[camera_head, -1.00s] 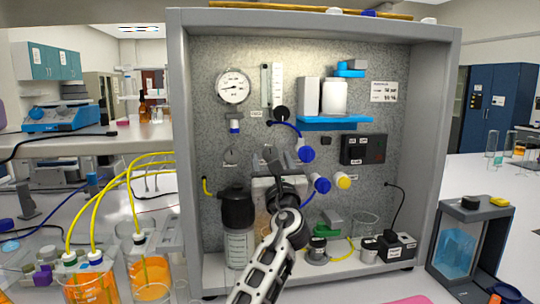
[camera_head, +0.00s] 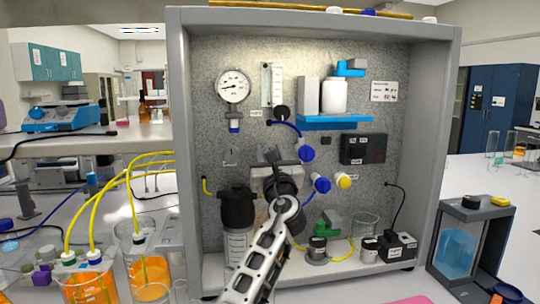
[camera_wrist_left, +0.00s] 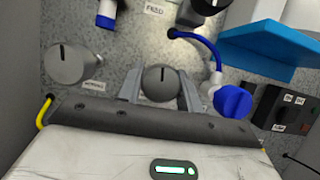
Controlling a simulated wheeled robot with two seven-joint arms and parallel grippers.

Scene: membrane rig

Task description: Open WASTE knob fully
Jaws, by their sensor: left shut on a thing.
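A round grey knob with a black pointer line (camera_wrist_left: 158,83) is on the speckled panel in the left wrist view. My left gripper (camera_wrist_left: 160,88) is shut on it, one finger on each side. In the head view my left gripper (camera_head: 271,158) is at the panel's middle and hides the knob. A small label (camera_wrist_left: 93,86) left of the knob is too blurred to read surely as WASTE. The pointer line runs along the gripper's own axis; how far the knob is open I cannot tell. My right gripper is in neither view.
Another grey knob (camera_wrist_left: 71,63) is close on the left. A blue-capped fitting (camera_head: 306,153) and tube are close on the right, below a blue shelf (camera_head: 335,122). A black-capped bottle (camera_head: 238,208) stands below left. The cabinet's side walls bound the space.

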